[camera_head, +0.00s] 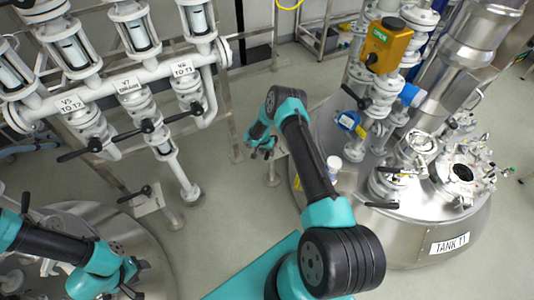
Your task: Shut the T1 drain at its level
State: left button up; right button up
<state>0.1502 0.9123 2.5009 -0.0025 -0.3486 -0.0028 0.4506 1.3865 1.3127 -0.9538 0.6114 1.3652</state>
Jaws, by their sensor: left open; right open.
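Tank T1 (450,245), a steel vessel labelled "TANK T1", stands at the right with pipes, fittings and an open port (462,173) on its lid. I cannot identify which valve is its drain. On the left manifold, a middle valve tagged V7 (130,86) has small, unclear lettering below the tag; its black lever (133,133) sits lower down. A valve tagged "V6 TO T1" (183,68) is right of it. My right gripper (262,150) is open and empty between manifold and tank. My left gripper (136,276) is open at lower left, touching no lever that I can see.
Valve "V5 TO T2" (70,103) is left of V7. Another steel tank (80,222) stands at lower left. A yellow box marked OPEN (387,46) sits on the pipework by T1. A white cup-like object (334,163) is on T1's lid. Grey floor (225,215) is clear between.

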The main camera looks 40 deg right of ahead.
notch_tip(320, 180, up, 16)
jog(key=w+a, duration=0.2)
jog(key=shift+w+r, duration=0.15)
jog(key=shift+w, duration=0.15)
dwell(6.8)
